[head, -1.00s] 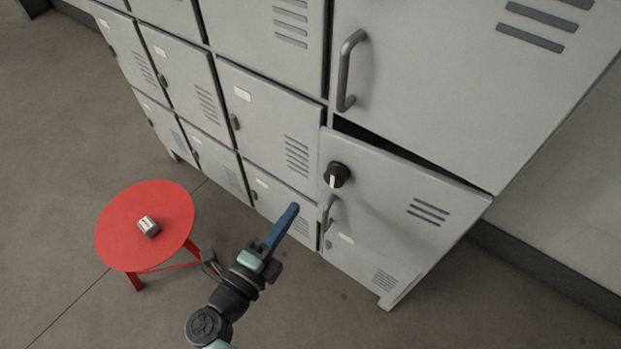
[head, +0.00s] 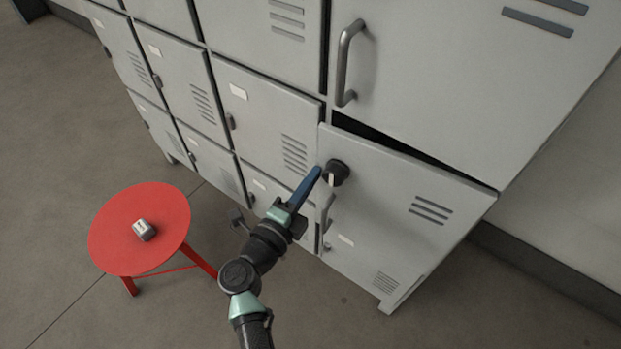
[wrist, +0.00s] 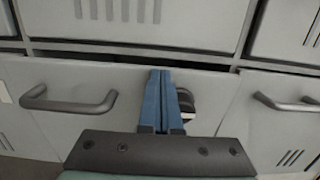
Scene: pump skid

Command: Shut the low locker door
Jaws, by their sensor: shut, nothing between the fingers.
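The low locker door (head: 385,190) is a grey panel at the right of the bank, with slots, a bar handle (head: 327,212) and a round black knob (head: 337,172) with a pale pointer. It stands slightly ajar; a dark wedge-shaped gap shows along its top edge. My gripper (head: 318,171) is shut and empty, its blue fingers pointing up beside the knob, at the door's left edge. In the wrist view the closed fingers (wrist: 160,74) partly cover the dark knob (wrist: 186,103). Whether they touch the knob or door I cannot tell.
A large upper door (head: 440,80) with a bar handle (head: 346,63) is above the low door. Several smaller lockers fill the left. A red round stool (head: 115,240) with a small grey-and-white object (head: 144,230) stands at left.

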